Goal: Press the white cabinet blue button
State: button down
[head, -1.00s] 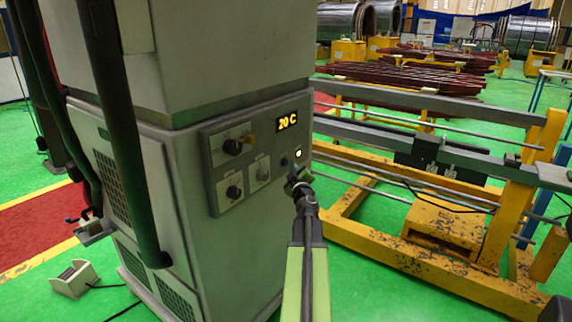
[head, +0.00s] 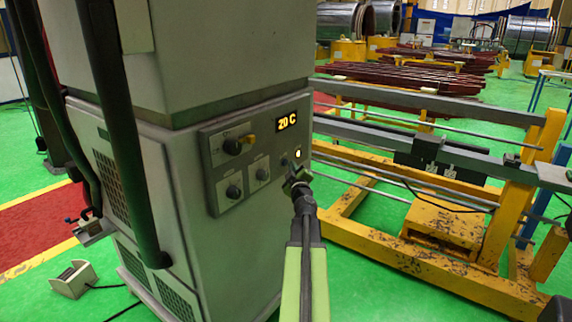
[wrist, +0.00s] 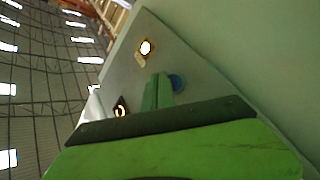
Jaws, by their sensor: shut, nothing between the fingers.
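The white cabinet (head: 240,240) stands left of centre in the head view, with its control panel on the face toward the right. The blue button (head: 284,162) is small and dark there, low beside a lit yellow button (head: 298,155). My gripper (head: 293,176) is in front of the panel, just below these buttons. In the wrist view the blue button (wrist: 177,82) is right beside my fingertips (wrist: 160,80) and partly hidden by them. The fingers are together with nothing between them. I cannot tell whether they touch the button.
A yellow frame (head: 510,200) with grey rails stands right of the cabinet. A foot pedal (head: 74,280) lies on the green floor at left.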

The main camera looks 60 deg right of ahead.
jog(key=shift+w, duration=0.55)
dwell(0.5)
jog(key=shift+s, duration=0.8)
jog(key=s, duration=0.5)
dwell(0.4)
dwell(0.7)
